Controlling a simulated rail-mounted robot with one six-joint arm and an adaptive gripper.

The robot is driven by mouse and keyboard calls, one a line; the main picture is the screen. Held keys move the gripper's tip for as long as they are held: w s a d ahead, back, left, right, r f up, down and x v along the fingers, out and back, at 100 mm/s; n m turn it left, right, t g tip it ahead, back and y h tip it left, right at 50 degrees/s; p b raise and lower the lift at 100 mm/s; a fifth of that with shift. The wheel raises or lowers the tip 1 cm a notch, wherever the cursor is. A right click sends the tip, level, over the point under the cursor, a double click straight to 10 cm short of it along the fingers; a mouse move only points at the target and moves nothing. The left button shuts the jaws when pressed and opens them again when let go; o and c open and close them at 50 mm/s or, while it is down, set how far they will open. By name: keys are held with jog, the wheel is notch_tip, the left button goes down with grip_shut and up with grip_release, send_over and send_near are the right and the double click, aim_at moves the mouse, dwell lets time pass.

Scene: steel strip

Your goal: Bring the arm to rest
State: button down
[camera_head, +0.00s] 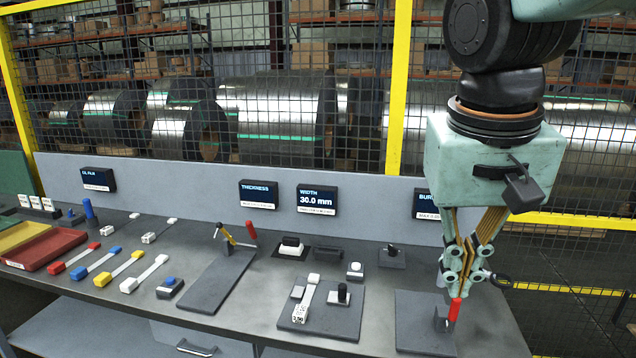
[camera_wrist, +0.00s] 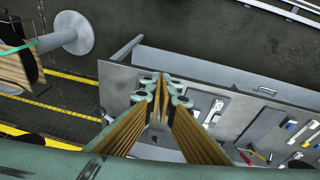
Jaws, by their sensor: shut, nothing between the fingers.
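My gripper (camera_head: 462,284) hangs from my arm at the right end of the bench, pointing down, with its fingers shut and nothing between them. In the head view it is in front of a red-handled tool (camera_head: 454,310) on a dark plate (camera_head: 418,335); I cannot tell whether they touch. In the wrist view my gripper (camera_wrist: 161,84) shows with its fingertips together, over the end of the grey bench (camera_wrist: 118,92).
The bench holds a white strip on a plate (camera_head: 347,322), a lever tool (camera_head: 228,240), coloured strips (camera_head: 118,270) and a red tray (camera_head: 45,249). Display boxes (camera_head: 317,199) stand along the back panel. A mesh fence with yellow posts (camera_head: 398,90) is behind.

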jog(key=s+f+n+t+y, duration=0.1)
jog(key=s+f, duration=0.1)
jog(key=s, duration=1.2)
jog(key=shift+s+d+f+n+t, duration=0.3)
jog(key=shift+s+d+f+t, duration=0.05)
jog(key=shift+t, duration=0.05)
